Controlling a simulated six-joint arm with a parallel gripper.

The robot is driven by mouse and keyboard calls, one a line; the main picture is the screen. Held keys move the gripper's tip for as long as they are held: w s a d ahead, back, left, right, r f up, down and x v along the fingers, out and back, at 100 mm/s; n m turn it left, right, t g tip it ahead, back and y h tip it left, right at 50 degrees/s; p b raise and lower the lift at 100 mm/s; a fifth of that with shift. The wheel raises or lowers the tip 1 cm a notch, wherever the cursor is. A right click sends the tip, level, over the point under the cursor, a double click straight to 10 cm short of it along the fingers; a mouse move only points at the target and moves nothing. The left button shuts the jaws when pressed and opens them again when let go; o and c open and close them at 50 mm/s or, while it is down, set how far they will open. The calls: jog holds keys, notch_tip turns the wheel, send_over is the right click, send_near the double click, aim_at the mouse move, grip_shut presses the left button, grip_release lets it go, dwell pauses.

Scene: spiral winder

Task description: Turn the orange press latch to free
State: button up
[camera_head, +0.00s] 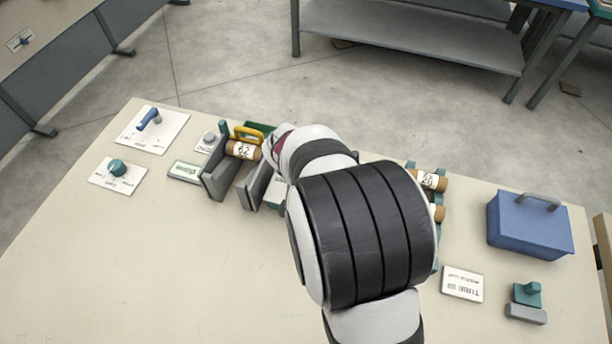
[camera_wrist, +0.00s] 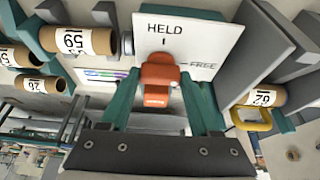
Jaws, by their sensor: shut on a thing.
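The orange press latch (camera_wrist: 158,76) shows in the wrist view on a white plate (camera_wrist: 200,35) marked HELD at the top and FREE at the right. The latch lines up under the HELD mark, not with the FREE line. My gripper (camera_wrist: 160,84) has its two teal fingers on either side of the latch, shut on it. In the head view my arm hides the latch and the gripper.
Numbered tubes lie at the wrist view's left (camera_wrist: 88,41) and right (camera_wrist: 262,96); a yellow handle (camera_wrist: 251,121) is by the right one. In the head view grey press walls (camera_head: 215,178) stand left of my arm. A blue box (camera_head: 528,228) stands right. The table's front left is clear.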

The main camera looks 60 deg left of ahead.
dwell(0.4)
jog(key=o, duration=1.4)
jog(key=shift+c, duration=0.2)
jog(key=v, duration=0.7)
jog(key=shift+r, duration=0.2)
jog(key=shift+s, duration=0.1)
